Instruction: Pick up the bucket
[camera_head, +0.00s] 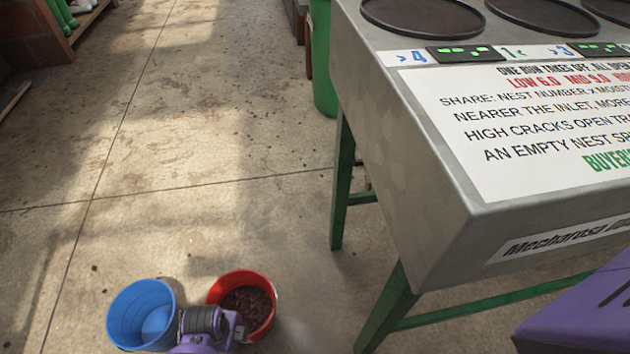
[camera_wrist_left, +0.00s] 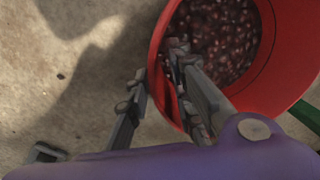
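A red bucket (camera_head: 268,325) stands on the floor at the bottom of the head view, partly filled with dark red cherries (camera_head: 247,303). My left arm hides part of its near left side. In the left wrist view the red bucket (camera_wrist_left: 283,84) fills the upper right. My left gripper (camera_wrist_left: 158,65) is at its rim with the fingers apart. One finger is outside the wall and the other is inside, over the cherries. A gap shows between the outer finger and the wall. My right gripper is not in view.
An empty blue bucket (camera_head: 140,313) stands close left of the red one. A grey metal machine (camera_head: 415,190) on green legs (camera_head: 341,185) stands to the right. A green bin (camera_head: 321,60) is behind it. The concrete floor at left is mostly clear.

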